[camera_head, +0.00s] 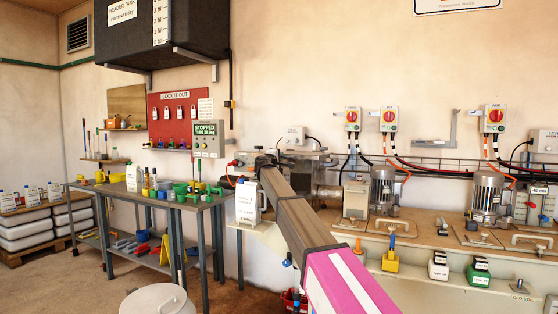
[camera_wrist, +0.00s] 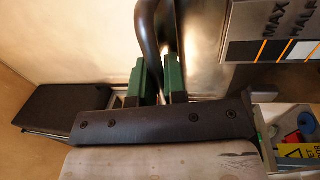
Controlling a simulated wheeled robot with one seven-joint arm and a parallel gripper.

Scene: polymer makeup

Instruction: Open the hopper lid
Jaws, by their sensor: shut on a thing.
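In the wrist view my gripper (camera_wrist: 158,66) has its two green fingers closed around a dark curved bar (camera_wrist: 147,28), which looks like the handle of the hopper lid. A brownish metal surface (camera_wrist: 205,45) lies behind and to the right of the bar. Whether it is the lid or the hopper wall, and whether the lid is raised, I cannot tell. My fingers and the handle are hidden or too small there.
A plate marked MAX and HALF (camera_wrist: 272,30) is close at the upper right of the wrist view. In the head view a grey workbench (camera_head: 155,190) with containers stands left, and a long bench (camera_head: 430,232) with motors stands right. A round grey lid (camera_head: 158,300) is in front.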

